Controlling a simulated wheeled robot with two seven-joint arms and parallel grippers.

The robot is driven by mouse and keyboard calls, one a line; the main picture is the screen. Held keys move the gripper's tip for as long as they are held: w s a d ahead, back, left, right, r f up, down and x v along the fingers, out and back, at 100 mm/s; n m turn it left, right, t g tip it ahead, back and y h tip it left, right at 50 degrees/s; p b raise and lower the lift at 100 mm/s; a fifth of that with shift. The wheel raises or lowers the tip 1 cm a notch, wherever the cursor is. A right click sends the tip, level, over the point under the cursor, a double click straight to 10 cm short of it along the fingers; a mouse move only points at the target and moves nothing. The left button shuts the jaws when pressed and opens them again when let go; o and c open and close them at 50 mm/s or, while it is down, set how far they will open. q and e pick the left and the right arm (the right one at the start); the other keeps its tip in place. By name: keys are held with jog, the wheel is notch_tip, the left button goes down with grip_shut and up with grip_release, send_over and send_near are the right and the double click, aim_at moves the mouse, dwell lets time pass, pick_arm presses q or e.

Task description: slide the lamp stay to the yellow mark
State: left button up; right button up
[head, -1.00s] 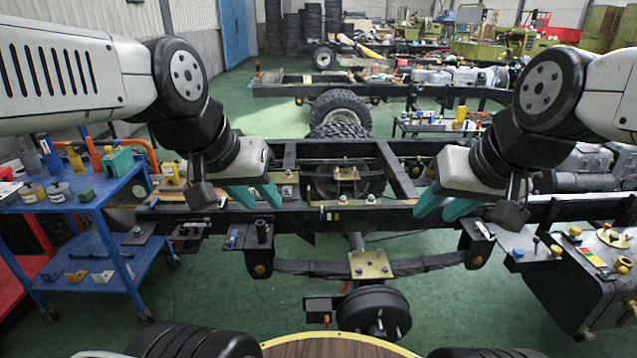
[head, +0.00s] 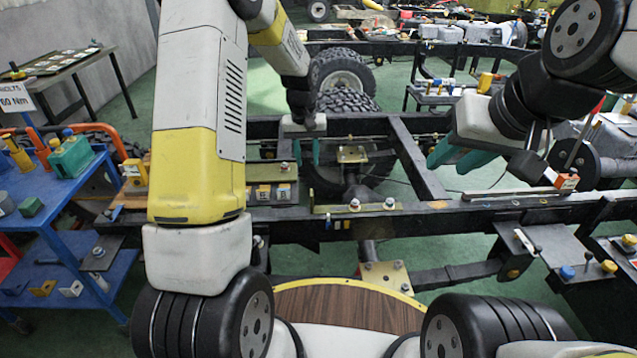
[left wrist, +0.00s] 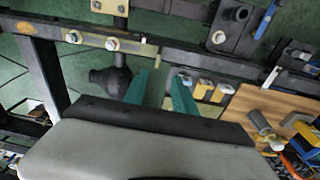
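I cannot tell for certain which part is the lamp stay. A flat brass-coloured strip (head: 335,209) with two bolts lies on the near dark chassis rail (head: 455,217); it also shows in the left wrist view (left wrist: 93,40). A clear yellow mark cannot be picked out. My left gripper (head: 307,155) points down just beyond that rail, left of the strip's bolts. In the left wrist view its teal fingers (left wrist: 160,82) are apart with nothing between them. My right gripper (head: 457,158) is open and empty above the frame, right of a crossmember.
Small yellow-and-white blocks (head: 273,191) sit left of the strip. A long grey bar with an orange block (head: 566,182) lies on the rail at right. A brass bracket (head: 352,154) stands beyond the near rail. A blue trolley (head: 60,215) with tools is at left.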

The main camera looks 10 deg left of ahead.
pick_arm(q)
jog(key=g, duration=0.1)
send_over(312, 199)
jog(key=w, duration=0.2)
jog(key=f, duration=1)
jog(key=shift+a+f, duration=0.1)
jog(key=shift+a, duration=0.15)
jog(key=shift+n, duration=0.3)
notch_tip(312, 199, down, 8)
jog(key=shift+f, duration=0.1)
grip_shut()
